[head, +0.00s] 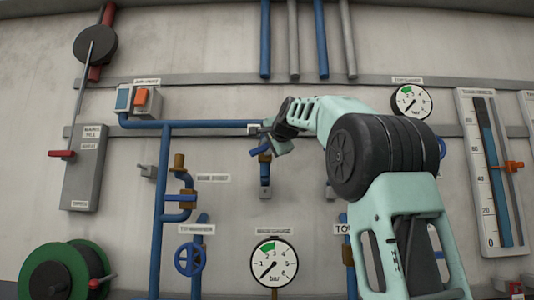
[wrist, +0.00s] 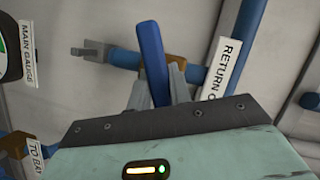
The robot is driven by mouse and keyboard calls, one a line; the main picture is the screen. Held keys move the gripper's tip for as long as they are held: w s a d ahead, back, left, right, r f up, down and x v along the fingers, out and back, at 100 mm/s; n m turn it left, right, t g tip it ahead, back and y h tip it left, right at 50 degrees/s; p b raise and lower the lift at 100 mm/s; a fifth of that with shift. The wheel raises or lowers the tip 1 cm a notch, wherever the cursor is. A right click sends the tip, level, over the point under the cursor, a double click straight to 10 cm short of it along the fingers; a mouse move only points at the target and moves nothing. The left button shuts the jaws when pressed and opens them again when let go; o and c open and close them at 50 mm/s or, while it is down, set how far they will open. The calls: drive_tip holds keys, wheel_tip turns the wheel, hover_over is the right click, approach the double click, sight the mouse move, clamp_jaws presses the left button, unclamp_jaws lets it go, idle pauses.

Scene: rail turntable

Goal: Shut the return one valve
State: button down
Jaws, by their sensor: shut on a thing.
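The return one valve has a brass body (wrist: 177,63) on a short blue pipe (wrist: 125,58), next to a label starting "RETURN O" (wrist: 228,68). Its blue lever (wrist: 151,45) appears to lie across the pipe in the wrist view. My gripper (wrist: 160,78) is shut on the lever, with one finger on each side of it. In the head view my gripper (head: 271,136) is at the wall, the blue lever (head: 259,150) shows just below it, and the gripper and forearm cover part of the valve.
Blue pipes with another brass valve (head: 187,197) and a blue handwheel (head: 190,259) are to the left. A main gauge (head: 274,262) is below. A switch box (head: 134,99) is at upper left. A tall level gauge (head: 488,170) is at right. A wall rail (head: 210,81) runs above.

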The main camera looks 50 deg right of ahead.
drive_tip(key=m, duration=0.1)
drive_tip(key=m+t+b, duration=0.1)
drive_tip(key=m+b, duration=0.1)
drive_tip(key=m, duration=0.1)
drive_tip(key=shift+d+f+t, duration=0.1)
drive_tip(key=shift+f+t, duration=0.15)
drive_tip(key=shift+t, duration=0.15)
drive_tip(key=shift+b, duration=0.3)
drive_tip(key=c, duration=1.3)
unclamp_jaws()
drive_tip(key=shift+s, duration=0.1)
drive_tip(key=shift+s, duration=0.1)
drive_tip(key=b+v, duration=0.6)
drive_tip(key=v, duration=1.1)
drive_tip(key=shift+a+f, duration=0.2)
drive_tip(key=shift+a, duration=0.1)
